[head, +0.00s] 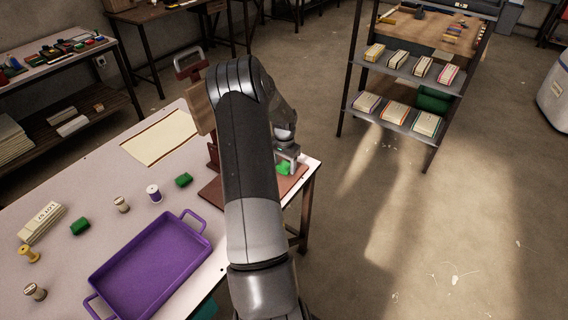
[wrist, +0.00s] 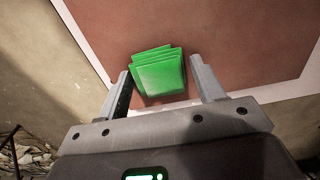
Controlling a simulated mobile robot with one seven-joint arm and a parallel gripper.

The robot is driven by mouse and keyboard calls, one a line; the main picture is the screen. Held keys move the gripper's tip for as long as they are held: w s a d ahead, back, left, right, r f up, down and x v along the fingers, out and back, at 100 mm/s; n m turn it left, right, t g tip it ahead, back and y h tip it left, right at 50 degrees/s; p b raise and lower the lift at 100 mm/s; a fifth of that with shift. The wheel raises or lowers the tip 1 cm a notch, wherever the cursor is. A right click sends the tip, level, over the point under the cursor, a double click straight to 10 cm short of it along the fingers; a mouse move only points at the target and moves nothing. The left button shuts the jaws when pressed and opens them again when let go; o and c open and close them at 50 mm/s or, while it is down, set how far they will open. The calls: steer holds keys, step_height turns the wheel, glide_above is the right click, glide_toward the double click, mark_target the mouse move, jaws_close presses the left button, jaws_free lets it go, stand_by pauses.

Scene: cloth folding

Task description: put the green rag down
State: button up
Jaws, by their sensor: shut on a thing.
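The green rag (head: 284,168) is a small folded stack of several layers. It is at the far right end of the table, over a red-brown board (head: 215,193). In the wrist view the rag (wrist: 160,76) lies between the two fingers of my gripper (wrist: 158,68), over the same red-brown surface. My gripper (head: 286,158) is shut on the rag and points down. I cannot tell whether the rag touches the board. My arm hides part of the board in the head view.
A purple tray (head: 150,268) stands on the white table (head: 105,212), with thread spools and small green blocks (head: 183,180) near it. The table's right edge is close to my gripper. A shelf rack (head: 402,68) stands beyond.

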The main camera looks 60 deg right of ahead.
mark_target(284, 165)
steer(key=o, duration=0.9)
steer(key=shift+o, duration=0.2)
step_height(284, 165, up, 12)
steer(key=w+a+r+n+t, duration=0.1)
steer(key=w+a+r+n, duration=0.15)
steer(key=a+r, duration=0.5)
steer(key=w+a+r+n+t, duration=0.1)
steer(key=w+a+r+n, duration=0.3)
steer(key=a, duration=0.6)
steer(key=s+a+r+n+t, duration=0.1)
steer(key=a+r, duration=0.6)
steer(key=a, duration=0.2)
steer(key=s+a+r+n+t, duration=0.1)
steer(key=s+a+n, duration=0.4)
steer(key=a, duration=0.7)
steer(key=s+a+r+n+t, duration=0.1)
steer(key=s+a+r+n, duration=0.3)
steer(key=s+a, duration=0.6)
steer(key=shift+s+a+n+t, duration=0.3)
steer(key=shift+a+n, duration=0.45)
steer(key=shift+a, duration=1)
